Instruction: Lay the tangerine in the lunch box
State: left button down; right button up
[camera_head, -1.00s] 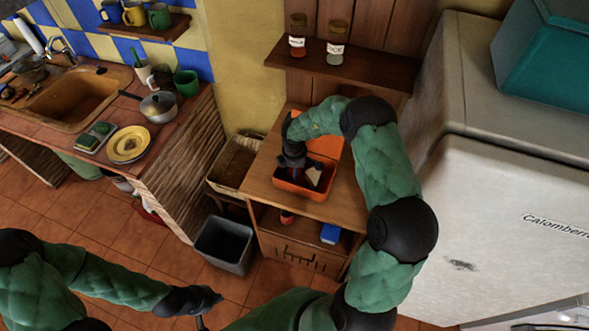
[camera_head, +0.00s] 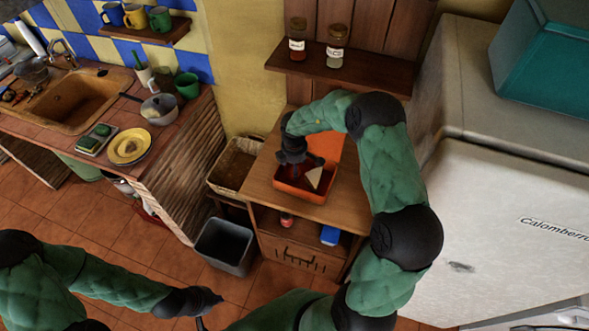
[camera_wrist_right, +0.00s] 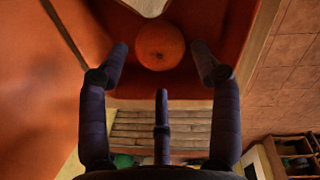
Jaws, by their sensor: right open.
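The orange lunch box (camera_head: 318,198) stands open on the small wooden cabinet, with its lid raised at the back. In the right wrist view, the tangerine (camera_wrist_right: 160,46) lies inside the lunch box (camera_wrist_right: 203,18), near one wall. My right gripper (camera_wrist_right: 161,66) is open, with its dark fingers spread on either side of the tangerine and clear gaps between. In the head view, my right gripper (camera_head: 300,162) is over the lunch box's left part, and the tangerine is hidden there. My left gripper (camera_head: 203,304) hangs low at the front, away from the box; its fingers are unclear.
A pale wedge (camera_head: 314,177), perhaps a sandwich, lies in the box. A shelf with two jars (camera_head: 335,45) is above the cabinet. A wicker basket (camera_head: 228,182) and grey bin (camera_head: 226,246) stand left; the fridge (camera_head: 500,220) stands right.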

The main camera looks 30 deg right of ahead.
notch_tip(320, 180, up, 8)
jog(key=p, duration=0.1)
jog(key=shift+s+a, duration=0.2)
jog(key=shift+s, duration=0.15)
jog(key=shift+f, duration=0.15)
